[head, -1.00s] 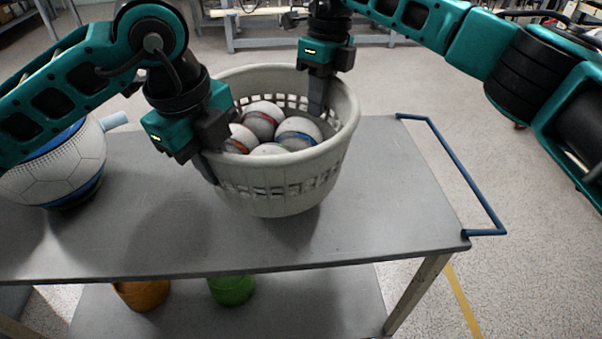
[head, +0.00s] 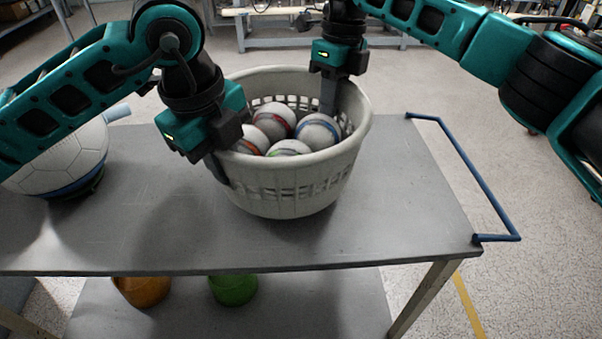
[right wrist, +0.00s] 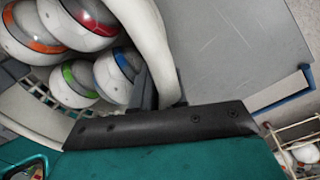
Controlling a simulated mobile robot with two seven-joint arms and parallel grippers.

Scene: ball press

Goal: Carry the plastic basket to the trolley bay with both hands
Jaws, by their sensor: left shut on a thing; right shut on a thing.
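The pale grey plastic basket (head: 288,198) stands upright at the middle of the grey trolley top (head: 400,215), holding several white balls (head: 318,131) with coloured bands. I cannot tell whether its base touches the surface. My left gripper (head: 220,165) is shut on the basket's near left wall at the rim. My right gripper (head: 329,93) is shut on the far right rim, one finger inside. The right wrist view shows the rim (right wrist: 151,40) between the right fingers (right wrist: 150,90). I cannot make out a separate marked bay.
A large white and blue ball (head: 65,160) sits left on the trolley top, partly behind my left arm. A blue handle (head: 470,180) projects at the right end. Orange (head: 142,290) and green (head: 233,289) things are on the lower shelf. The top's right part is clear.

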